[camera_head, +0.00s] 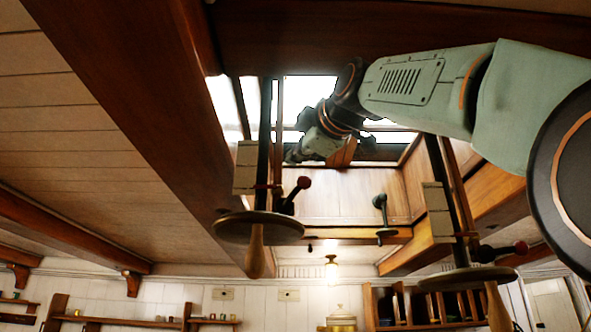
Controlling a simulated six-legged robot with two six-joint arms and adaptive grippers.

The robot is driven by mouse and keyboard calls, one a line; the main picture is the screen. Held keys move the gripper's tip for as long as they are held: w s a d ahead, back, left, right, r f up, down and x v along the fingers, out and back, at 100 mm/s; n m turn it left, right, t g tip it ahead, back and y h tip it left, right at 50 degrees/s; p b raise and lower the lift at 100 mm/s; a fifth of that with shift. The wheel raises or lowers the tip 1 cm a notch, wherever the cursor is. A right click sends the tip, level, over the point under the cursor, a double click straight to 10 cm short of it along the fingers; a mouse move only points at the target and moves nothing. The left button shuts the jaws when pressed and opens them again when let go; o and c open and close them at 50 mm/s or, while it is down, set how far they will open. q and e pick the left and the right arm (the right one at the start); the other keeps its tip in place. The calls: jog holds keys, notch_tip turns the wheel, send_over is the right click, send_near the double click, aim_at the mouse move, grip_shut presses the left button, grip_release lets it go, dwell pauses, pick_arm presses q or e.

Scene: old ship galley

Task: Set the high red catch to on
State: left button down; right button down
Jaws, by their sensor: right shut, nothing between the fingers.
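Two levers with dark red knobs are in view, and I cannot tell which one is the catch. One red-knobbed lever (296,194) stands tilted up to the right beside a dark upright rod, above a round wooden disc. The other red-knobbed lever (503,250) lies nearly level, pointing right, at the right-hand disc. My right gripper (291,156) reaches in from the upper right across the skylight opening. It is shut and empty, and in the picture it lies just above the left red knob. I cannot judge the depth between them. My left gripper is not in view.
Round wooden discs hang at left (230,229) and right (450,281), with pale blocks and wooden handles. A black-knobbed lever (380,206) stands between them. Wooden ceiling beams (120,95) frame the bright skylight. Shelves (150,321) and a lit lamp (331,268) are lower down.

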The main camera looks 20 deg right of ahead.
aim_at(294, 195)
jog(key=w+p, duration=0.1)
jog(key=w, duration=0.1)
jog(key=w+a+p, duration=0.1)
jog(key=w+p, duration=0.1)
jog(key=w, duration=0.1)
jog(key=w+p, duration=0.1)
jog(key=w, duration=0.2)
jog(key=shift+w+a+r+p, duration=0.2)
jog(key=shift+a+r+p, duration=0.1)
jog(key=shift+w+d+f+p, duration=0.1)
jog(key=shift+w+d+p, duration=0.1)
jog(key=shift+d+p, duration=0.25)
jog(key=shift+w+d+p, duration=0.15)
jog(key=shift+d+p, duration=0.05)
jog(key=shift+d, duration=0.35)
jog(key=shift+w+d+f, duration=0.15)
jog(key=shift+d+f, duration=0.1)
jog(key=shift+d, duration=0.6)
jog(key=shift+s+d, duration=0.15)
jog(key=shift+s, duration=0.05)
jog(key=shift+s, duration=0.1)
